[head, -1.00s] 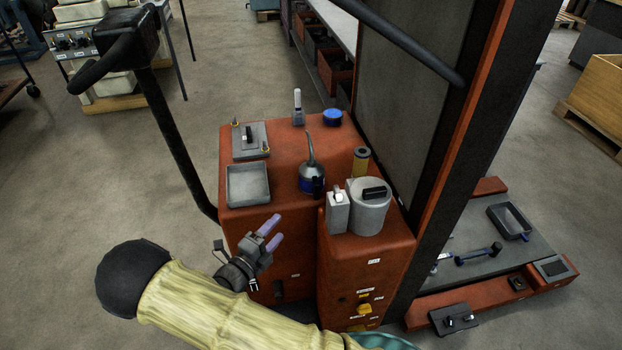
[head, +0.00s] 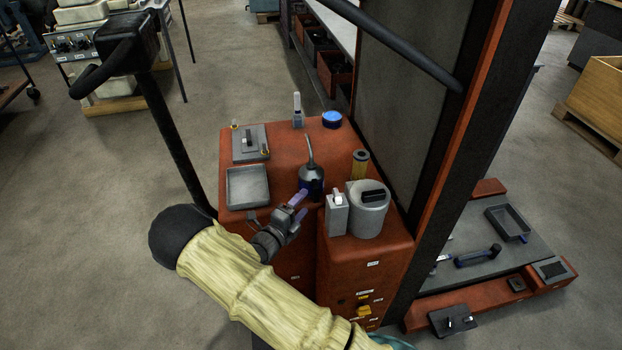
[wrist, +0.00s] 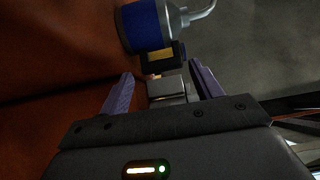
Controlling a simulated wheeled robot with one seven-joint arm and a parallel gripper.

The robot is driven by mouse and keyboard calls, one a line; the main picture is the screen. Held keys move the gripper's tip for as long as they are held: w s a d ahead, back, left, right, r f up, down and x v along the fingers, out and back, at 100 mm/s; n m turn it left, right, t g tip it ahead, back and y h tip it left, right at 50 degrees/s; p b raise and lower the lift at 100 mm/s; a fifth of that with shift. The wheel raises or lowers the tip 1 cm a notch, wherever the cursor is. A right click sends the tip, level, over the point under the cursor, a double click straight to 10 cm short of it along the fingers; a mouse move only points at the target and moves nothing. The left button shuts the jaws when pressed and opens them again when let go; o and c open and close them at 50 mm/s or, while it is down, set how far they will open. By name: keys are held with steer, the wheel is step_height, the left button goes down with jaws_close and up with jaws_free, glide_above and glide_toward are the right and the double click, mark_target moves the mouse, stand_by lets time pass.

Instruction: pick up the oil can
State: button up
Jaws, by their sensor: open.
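The oil can (head: 312,176) stands upright on the red cabinet top, with a dark blue body, a grey cone and a thin bent spout pointing up. In the wrist view the oil can (wrist: 146,26) shows its blue band, and a black block-like part (wrist: 163,58) on its side faces my gripper. My gripper (head: 302,205) is open just in front of the can, on the near side. In the wrist view the purple fingers of my gripper (wrist: 162,84) are spread, with the can beyond their tips. Nothing is held. In the head view the gripper hides the can's lower part.
A grey tray (head: 247,187) lies left of the can. A grey cylinder (head: 368,215) and a small grey box (head: 337,215) stand close on the right. A yellow-brown cylinder (head: 360,163) and a blue round tin (head: 332,119) stand farther back. A black panel rises at the right.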

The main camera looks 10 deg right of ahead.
mark_target(310, 194)
steer(key=shift+p+x, duration=0.3)
steer(key=shift+x, duration=2.35)
steer(key=shift+w+a, duration=0.1)
steer(key=shift+w, duration=0.05)
steer(key=c, duration=1)
